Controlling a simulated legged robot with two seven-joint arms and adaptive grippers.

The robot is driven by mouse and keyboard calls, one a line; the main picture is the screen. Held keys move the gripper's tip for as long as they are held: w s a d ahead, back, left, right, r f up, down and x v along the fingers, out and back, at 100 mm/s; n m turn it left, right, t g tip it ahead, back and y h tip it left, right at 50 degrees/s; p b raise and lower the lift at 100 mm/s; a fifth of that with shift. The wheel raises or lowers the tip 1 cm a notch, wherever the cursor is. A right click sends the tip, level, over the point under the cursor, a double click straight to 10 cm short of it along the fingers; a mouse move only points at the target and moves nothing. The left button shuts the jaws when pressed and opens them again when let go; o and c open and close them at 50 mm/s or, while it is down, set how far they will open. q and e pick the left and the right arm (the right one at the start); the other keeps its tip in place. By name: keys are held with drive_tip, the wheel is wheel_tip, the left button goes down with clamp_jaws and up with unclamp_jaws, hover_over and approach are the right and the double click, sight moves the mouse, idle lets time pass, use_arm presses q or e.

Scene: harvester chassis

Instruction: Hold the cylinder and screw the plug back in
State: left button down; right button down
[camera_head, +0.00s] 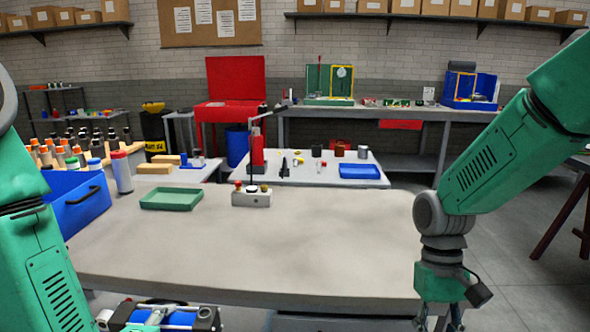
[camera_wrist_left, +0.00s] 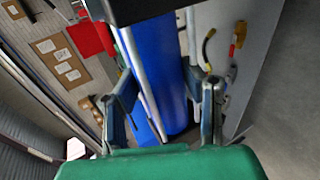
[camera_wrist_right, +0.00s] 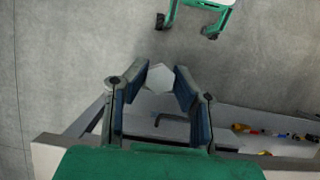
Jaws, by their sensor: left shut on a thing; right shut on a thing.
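My left gripper (camera_wrist_left: 166,88) is shut on the blue cylinder (camera_wrist_left: 170,60), which has metal rods along its sides and a black block near the camera. At the bottom edge of the head view the cylinder (camera_head: 178,318) lies roughly level, partly cut off by the frame. My right gripper (camera_wrist_right: 161,76) is shut on a pale grey hexagonal plug (camera_wrist_right: 159,79) at its fingertips. In the head view the right gripper (camera_head: 440,322) points down at the bottom right, well apart from the cylinder, and its plug cannot be made out there.
The table (camera_head: 300,235) is mostly bare. A second table with a blue tray (camera_head: 359,171) is behind. Grey floor is open at right.

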use_arm(q)
drive_tip(key=shift+r, duration=0.1)
use_arm(e)
drive_tip(key=shift+s+a+n, duration=0.1)
drive_tip(key=shift+n, duration=0.2)
use_arm(q)
drive_tip(key=shift+w, duration=0.1)
drive_tip(key=shift+d, duration=0.15)
use_arm(e)
drive_tip(key=shift+d, duration=0.2)
use_arm(q)
drive_tip(key=shift+d+m+h, duration=0.3)
drive_tip(key=shift+d, duration=0.25)
use_arm(e)
drive_tip(key=shift+a, duration=0.1)
use_arm(q)
drive_tip(key=s+d+f+m+g+h, duration=0.1)
drive_tip(key=d+m+h, duration=0.2)
drive_tip(key=d, duration=0.4)
drive_tip(key=s+d+f+m+g+h, duration=0.1)
drive_tip(key=d+m+h, duration=0.3)
drive_tip(key=d, duration=0.4)
drive_tip(key=shift+d+g, duration=0.3)
drive_tip(key=shift+g, duration=0.2)
drive_tip(key=shift+s, duration=0.1)
